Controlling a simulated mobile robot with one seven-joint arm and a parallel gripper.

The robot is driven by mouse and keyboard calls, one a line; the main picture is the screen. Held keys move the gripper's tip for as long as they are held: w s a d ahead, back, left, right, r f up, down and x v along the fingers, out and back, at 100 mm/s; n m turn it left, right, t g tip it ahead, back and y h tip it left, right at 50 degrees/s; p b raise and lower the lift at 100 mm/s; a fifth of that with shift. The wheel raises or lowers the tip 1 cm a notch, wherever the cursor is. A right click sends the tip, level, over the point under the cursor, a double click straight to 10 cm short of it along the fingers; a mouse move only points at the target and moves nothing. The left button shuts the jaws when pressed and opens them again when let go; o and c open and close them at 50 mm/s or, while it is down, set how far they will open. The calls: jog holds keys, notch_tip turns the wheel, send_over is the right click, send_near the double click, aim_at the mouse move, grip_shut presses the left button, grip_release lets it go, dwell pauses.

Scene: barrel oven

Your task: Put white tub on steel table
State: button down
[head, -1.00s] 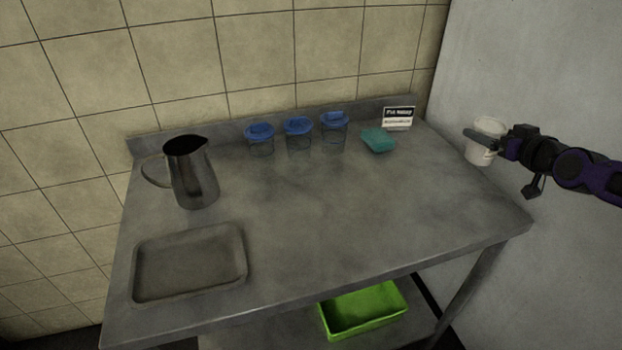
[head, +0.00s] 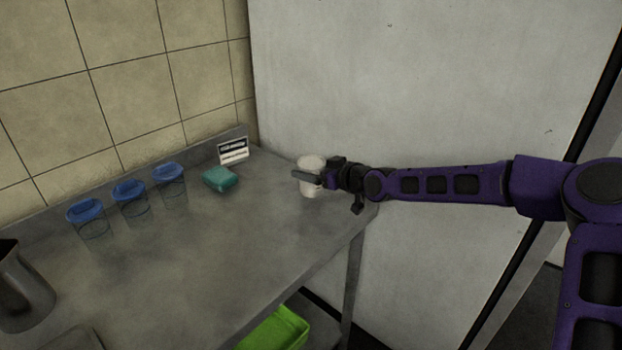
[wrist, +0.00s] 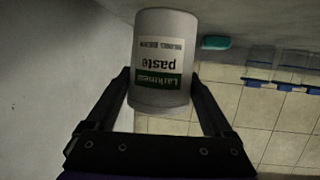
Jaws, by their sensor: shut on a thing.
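The white tub (head: 311,164) is held in my gripper (head: 308,179) at the right end of the steel table (head: 215,255). In the wrist view the tub (wrist: 163,60) sits between the two fingers (wrist: 162,100), and its label with a green band appears upside down. My gripper is shut on the tub. In the head view the tub looks upright and overlaps the table's right edge. I cannot tell whether its base touches the table top.
A teal block (head: 220,179) and a small sign (head: 233,150) are left of the tub. Several blue-lidded containers (head: 129,190) stand farther left, with a metal jug (head: 22,290). A pale wall (head: 400,110) rises behind. A green bin (head: 277,330) is below. The table's middle is clear.

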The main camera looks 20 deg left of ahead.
jog(key=shift+f, duration=1.05)
grip_release()
jog(key=shift+f, duration=0.15)
jog(key=shift+d+r, duration=0.15)
jog(key=shift+r, duration=0.05)
jog(key=p+v, duration=0.1)
jog(key=v, duration=1)
jog(key=shift+s+d, duration=0.25)
jog(key=shift+r, duration=0.1)
